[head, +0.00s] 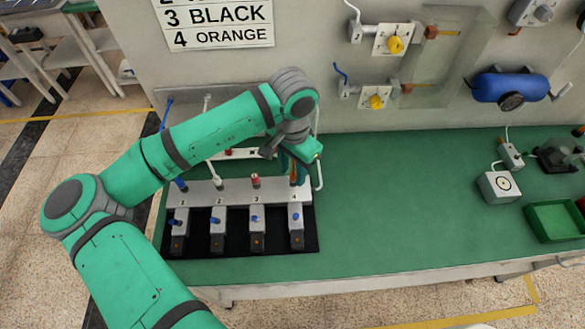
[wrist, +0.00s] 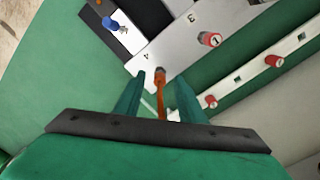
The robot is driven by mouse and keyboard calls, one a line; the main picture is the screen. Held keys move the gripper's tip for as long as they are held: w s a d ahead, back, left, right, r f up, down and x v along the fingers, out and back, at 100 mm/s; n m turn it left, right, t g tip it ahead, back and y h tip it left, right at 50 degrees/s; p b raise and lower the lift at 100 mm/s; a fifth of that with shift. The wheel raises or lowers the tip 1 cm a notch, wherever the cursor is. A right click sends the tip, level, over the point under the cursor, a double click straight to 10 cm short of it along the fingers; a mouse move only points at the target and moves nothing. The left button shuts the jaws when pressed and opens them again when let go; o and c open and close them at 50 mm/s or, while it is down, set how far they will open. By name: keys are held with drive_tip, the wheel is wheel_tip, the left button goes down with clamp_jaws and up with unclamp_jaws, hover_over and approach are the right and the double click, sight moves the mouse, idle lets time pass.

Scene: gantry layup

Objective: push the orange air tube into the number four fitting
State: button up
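The orange air tube (head: 293,172) stands roughly upright at the number four position of the grey fitting block (head: 236,190). In the wrist view the orange tube (wrist: 162,103) runs between the fingers of my gripper (wrist: 160,78), with a gap on each side, so the fingers are open around it. Its far end meets the block beside the printed 4, at the number four fitting (wrist: 160,72). How deep it sits there I cannot tell. In the head view my gripper (head: 298,165) is above the block's right end, and the wrist partly hides the tube.
A red fitting (wrist: 210,39) stands at number three. Blue and white tubes stand at one and two. Behind the block runs a white rail (wrist: 290,50) with red pieces. Grey valves with blue knobs (head: 257,221) line the front.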

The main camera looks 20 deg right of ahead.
sight(293, 169)
wheel_tip(293, 169, up, 11)
idle(0.6)
drive_tip(key=shift+f, duration=0.15)
idle(0.3)
